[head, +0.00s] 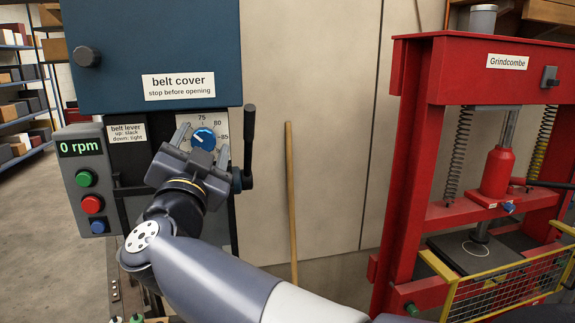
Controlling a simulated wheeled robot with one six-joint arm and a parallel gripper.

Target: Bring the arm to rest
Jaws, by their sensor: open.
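My gripper (201,133) is open, in front of the dial plate below the blue belt cover. Its two grey fingers stand on either side of the blue knob (203,139), apart from each other. Whether either finger touches the knob I cannot tell. My arm reaches up from the bottom of the view and is bent at the wrist. The gripper body hides the lower part of the dial plate (222,122).
The belt cover (150,50) is shut. A control box with a display (80,147) reading 0 rpm is at left. The black belt lever (249,145) stands upright close right of my gripper. A wooden stick (291,200) leans on the wall; a red press (435,75) is at right.

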